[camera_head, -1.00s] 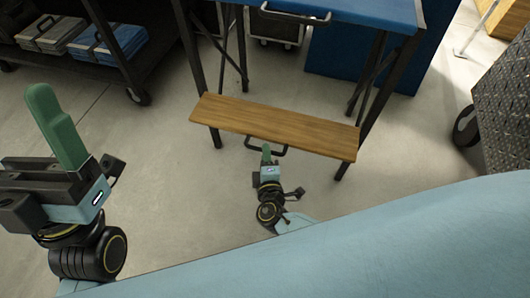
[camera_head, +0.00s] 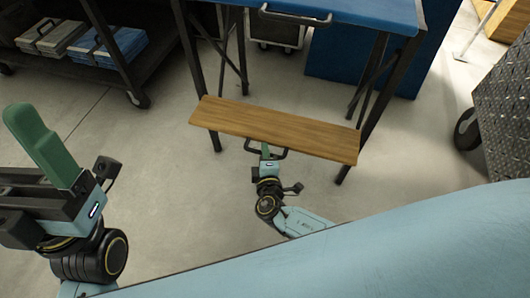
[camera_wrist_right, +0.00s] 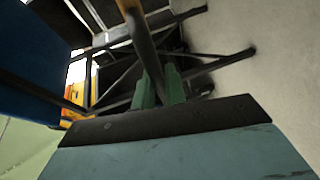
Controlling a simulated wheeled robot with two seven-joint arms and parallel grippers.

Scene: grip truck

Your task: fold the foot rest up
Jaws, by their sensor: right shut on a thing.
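The foot rest (camera_head: 275,130) is a brown wooden board, folded out roughly level between the dark legs at the front of a blue-topped stand. A dark bar handle (camera_head: 282,154) shows at its front edge. My right gripper (camera_head: 265,150) is at that handle. In the right wrist view, a bar (camera_wrist_right: 147,50) runs between the green fingers (camera_wrist_right: 160,88), which are shut on it. The board hides part of the fingertips in the head view. My left gripper (camera_head: 40,140) is raised at the left, away from the stand; its fingers overlap, so their opening is unclear.
The stand's blue top (camera_head: 370,12) has another dark handle (camera_head: 295,17) on its front edge. A dark wheeled shelf (camera_head: 130,65) with cases is at the left. A metal-plated cart (camera_head: 500,110) is at the right. The floor (camera_head: 175,195) before the foot rest is clear.

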